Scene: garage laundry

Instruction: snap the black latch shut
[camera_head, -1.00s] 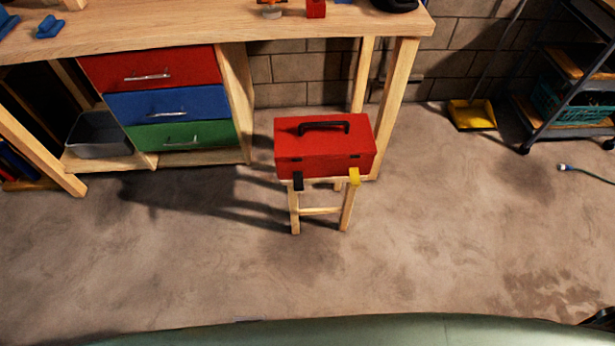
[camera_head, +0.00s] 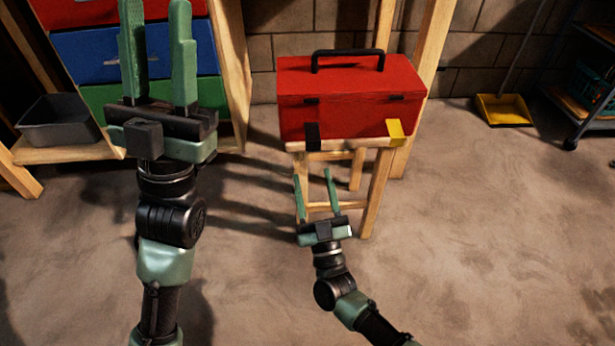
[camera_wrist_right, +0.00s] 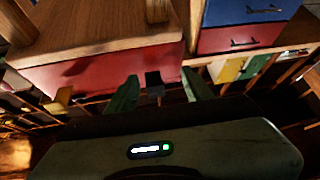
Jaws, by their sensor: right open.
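The red toolbox (camera_head: 355,85) stands closed-lidded on a wooden stool (camera_head: 375,190) in the head view. The black latch (camera_head: 312,137) is on the left of its front, low, below a small dark catch (camera_head: 311,101) and apart from it. A yellow latch (camera_head: 395,132) is on the right. My right gripper (camera_head: 312,174) is open and empty, below and in front of the black latch. In the right wrist view the black latch (camera_wrist_right: 153,82) shows between the open fingers (camera_wrist_right: 158,90), farther off. My left gripper (camera_head: 156,8) is open and empty at the left, before the drawers.
The blue drawer (camera_head: 140,52) and green drawer are behind my left arm, with a grey bin (camera_head: 58,122) beside them. A stool leg (camera_head: 300,195) is close to my right fingers. A yellow dustpan (camera_head: 503,110) is at the right. Floor in front is free.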

